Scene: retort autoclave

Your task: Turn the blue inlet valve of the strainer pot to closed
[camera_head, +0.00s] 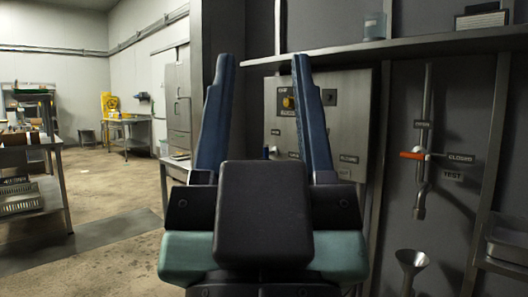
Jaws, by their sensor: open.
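My gripper (263,62) fills the middle of the view, seen from behind. Its two long blue fingers are spread wide and nothing is between their tips. A small dark-blue upright piece (266,152) shows in the gap between the fingers, low on a grey metal panel (350,110). It may be the blue inlet valve's handle, but it is too small to be sure. A small label (348,158) reading CLOSED is on the panel to the right of the right finger. I cannot make out the strainer pot; the gripper's body hides the area below.
An orange-handled valve (412,155) sits on a vertical pipe at the right, by CLOSED and TEST labels. A funnel (411,262) stands below it. A shelf (440,42) runs above. A steel rack (50,195) stands at the left. Open floor (110,205) lies between.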

